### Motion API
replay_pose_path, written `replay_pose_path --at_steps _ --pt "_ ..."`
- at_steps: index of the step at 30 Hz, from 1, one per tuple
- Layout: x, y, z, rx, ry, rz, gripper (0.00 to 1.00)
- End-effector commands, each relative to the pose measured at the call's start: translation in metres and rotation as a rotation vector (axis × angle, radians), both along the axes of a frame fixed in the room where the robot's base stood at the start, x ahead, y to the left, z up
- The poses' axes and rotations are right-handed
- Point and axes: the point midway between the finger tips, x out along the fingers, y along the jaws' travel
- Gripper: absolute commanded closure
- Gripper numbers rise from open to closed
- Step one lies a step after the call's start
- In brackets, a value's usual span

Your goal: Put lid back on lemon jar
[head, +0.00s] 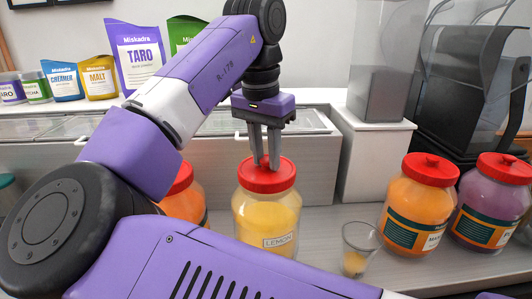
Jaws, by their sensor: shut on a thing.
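The lemon jar (266,222) is a clear jar of yellow contents with a label reading LEMON. It stands upright on the counter at the middle of the head view. Its red lid (270,177) sits at the jar's mouth and looks level; whether it is fully seated I cannot tell. My gripper (266,164) points straight down from above, shut on the knob of the red lid. The fingertips hide most of the knob.
An orange jar with a red lid (183,178) stands left, partly behind my arm. A small cup (358,250) with yellow contents is right of the lemon jar. Another orange jar (415,207) and a purple jar (490,210) stand farther right. A white container box (372,155) rises behind.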

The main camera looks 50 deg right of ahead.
Motion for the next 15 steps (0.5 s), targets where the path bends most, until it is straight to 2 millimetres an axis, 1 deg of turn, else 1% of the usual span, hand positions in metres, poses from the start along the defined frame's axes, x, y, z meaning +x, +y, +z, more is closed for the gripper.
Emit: replay_pose_path --at_steps 5,6,8,9,10,15 --pt "0.0001 0.0 0.0 0.0 0.0 0.0 1.0" --pt "0.0001 0.0 0.0 0.0 0.0 0.0 0.7" --pt "0.0001 0.0 0.0 0.0 0.0 0.0 0.58" --pt "0.0001 0.0 0.0 0.0 0.0 0.0 0.51" --pt "0.0001 0.0 0.0 0.0 0.0 0.0 0.49" --pt "0.0001 0.0 0.0 0.0 0.0 0.0 0.49"
